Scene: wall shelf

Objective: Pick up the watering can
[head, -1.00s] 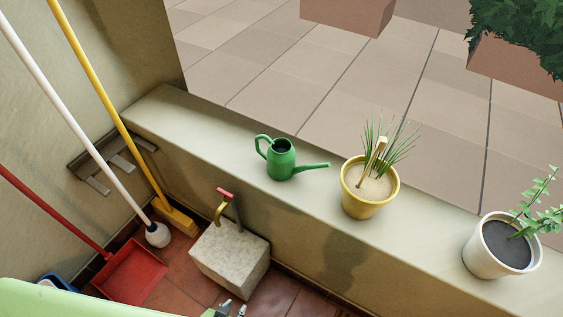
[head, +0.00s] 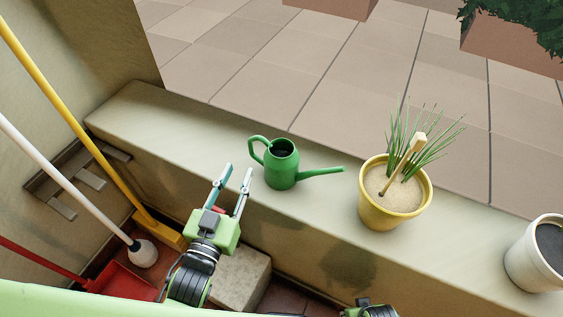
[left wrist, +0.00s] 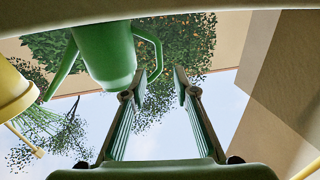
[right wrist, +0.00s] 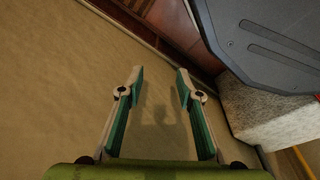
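The green watering can (head: 281,165) stands upright on the ledge (head: 200,131), its handle to the left and its spout to the right. My left gripper (head: 238,178) is open and empty, just left of the can and apart from it. In the left wrist view the can (left wrist: 105,55) shows to the left of the open fingers (left wrist: 158,82), with its handle near them. My right gripper (right wrist: 160,80) is open and empty in the right wrist view, facing a plain tan surface. Its fingers do not show in the head view.
A yellow pot (head: 394,207) with grassy leaves stands on the ledge right of the can. A white pot (head: 538,256) stands farther right. A stone block (head: 240,277) is below the ledge. A yellow-handled broom (head: 75,120) and white-handled brush lean at the left.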

